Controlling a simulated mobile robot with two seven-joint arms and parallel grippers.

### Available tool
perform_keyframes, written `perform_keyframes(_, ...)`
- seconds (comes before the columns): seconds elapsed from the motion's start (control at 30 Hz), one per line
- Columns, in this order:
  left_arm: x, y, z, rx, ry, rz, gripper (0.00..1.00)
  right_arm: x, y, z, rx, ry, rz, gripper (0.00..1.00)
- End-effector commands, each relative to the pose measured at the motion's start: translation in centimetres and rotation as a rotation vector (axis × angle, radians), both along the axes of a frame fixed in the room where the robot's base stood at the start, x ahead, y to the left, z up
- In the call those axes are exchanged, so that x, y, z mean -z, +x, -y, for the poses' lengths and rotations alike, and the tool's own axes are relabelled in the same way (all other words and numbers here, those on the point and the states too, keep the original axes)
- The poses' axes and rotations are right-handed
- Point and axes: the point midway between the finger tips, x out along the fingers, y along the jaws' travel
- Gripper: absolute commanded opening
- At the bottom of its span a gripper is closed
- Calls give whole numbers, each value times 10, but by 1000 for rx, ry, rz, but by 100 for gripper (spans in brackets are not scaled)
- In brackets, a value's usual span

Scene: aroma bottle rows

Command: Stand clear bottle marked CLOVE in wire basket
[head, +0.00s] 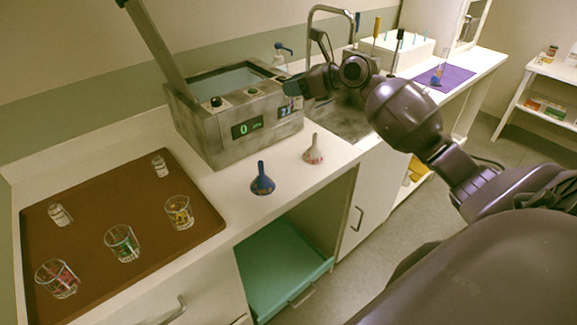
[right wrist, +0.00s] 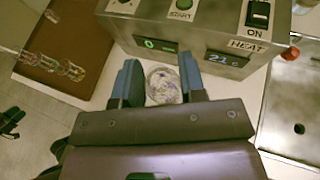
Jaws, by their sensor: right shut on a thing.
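My right gripper (head: 292,88) is over the front right corner of the grey bath (head: 250,126). In the right wrist view its two blue fingers (right wrist: 160,64) are shut on a round, clear, whitish thing (right wrist: 164,86), which looks like a clear bottle seen end-on. No CLOVE marking can be read on it. Two small clear bottles (head: 160,166) (head: 61,215) stand on the brown tray, their labels too small to read. The bath is open with its lid raised at the left; I cannot make out a wire basket inside it. My left gripper is not in view.
Several glasses with coloured marks (head: 122,244) stand on the brown tray (head: 105,205). A sink with a tap (head: 330,10) lies right of the bath.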

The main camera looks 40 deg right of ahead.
Motion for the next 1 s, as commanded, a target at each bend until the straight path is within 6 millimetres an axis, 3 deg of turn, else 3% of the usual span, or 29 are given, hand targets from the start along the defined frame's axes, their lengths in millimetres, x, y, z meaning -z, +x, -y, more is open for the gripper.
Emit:
perform_keyframes(0.13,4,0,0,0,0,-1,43,16,1,3,5,4,-4,15)
perform_keyframes(0.6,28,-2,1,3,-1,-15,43,118,0,3,4,3,-5,15)
perform_keyframes(1.0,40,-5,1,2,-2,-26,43,156,0,2,2,2,-4,15)
